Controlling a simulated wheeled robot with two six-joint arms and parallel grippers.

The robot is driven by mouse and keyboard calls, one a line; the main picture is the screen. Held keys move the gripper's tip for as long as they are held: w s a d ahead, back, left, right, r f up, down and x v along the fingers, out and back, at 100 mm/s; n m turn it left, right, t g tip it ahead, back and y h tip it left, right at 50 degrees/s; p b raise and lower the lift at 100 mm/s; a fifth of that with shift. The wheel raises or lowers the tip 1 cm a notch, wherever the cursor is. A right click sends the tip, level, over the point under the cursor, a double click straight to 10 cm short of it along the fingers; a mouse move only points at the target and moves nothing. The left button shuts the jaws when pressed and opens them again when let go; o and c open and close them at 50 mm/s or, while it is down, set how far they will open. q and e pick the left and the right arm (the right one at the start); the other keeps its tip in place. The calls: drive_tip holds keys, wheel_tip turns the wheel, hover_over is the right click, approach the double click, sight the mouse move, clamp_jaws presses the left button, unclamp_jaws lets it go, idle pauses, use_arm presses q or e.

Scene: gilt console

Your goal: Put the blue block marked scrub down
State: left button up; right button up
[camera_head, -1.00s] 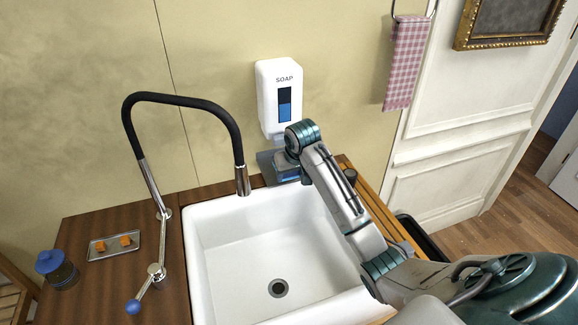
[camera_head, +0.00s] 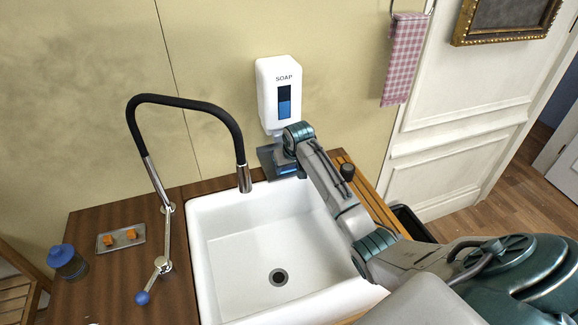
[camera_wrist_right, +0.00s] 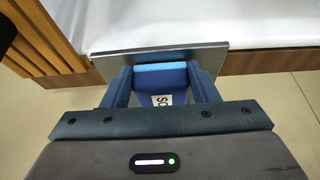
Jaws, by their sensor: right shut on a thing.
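The blue block (camera_wrist_right: 160,80) is between the fingers of my right gripper (camera_wrist_right: 163,92) in the wrist view, with part of a white label reading "SC" showing. In the head view my right gripper (camera_head: 287,168) is at the back edge of the sink, just below the soap dispenser, and my wrist hides most of it. A grey plate (camera_head: 267,156) is beside and behind the gripper there. In the wrist view a flat grey plate (camera_wrist_right: 120,58) lies just beyond the block; I cannot tell if they touch. My left gripper is not in view.
The white soap dispenser (camera_head: 279,92) hangs close above my wrist. The empty white sink (camera_head: 240,262) is below, with the black faucet (camera_head: 187,102) to the left. A small tray (camera_head: 104,241) with orange pieces and a blue-lidded jar (camera_head: 66,262) stand on the wooden counter.

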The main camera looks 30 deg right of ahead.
drive_tip(key=o, duration=1)
drive_tip(key=shift+f, duration=0.1)
drive_tip(key=shift+o, duration=0.2)
drive_tip(key=b+v, duration=0.3)
drive_tip(key=v, duration=0.9)
drive_tip(key=shift+b, duration=0.4)
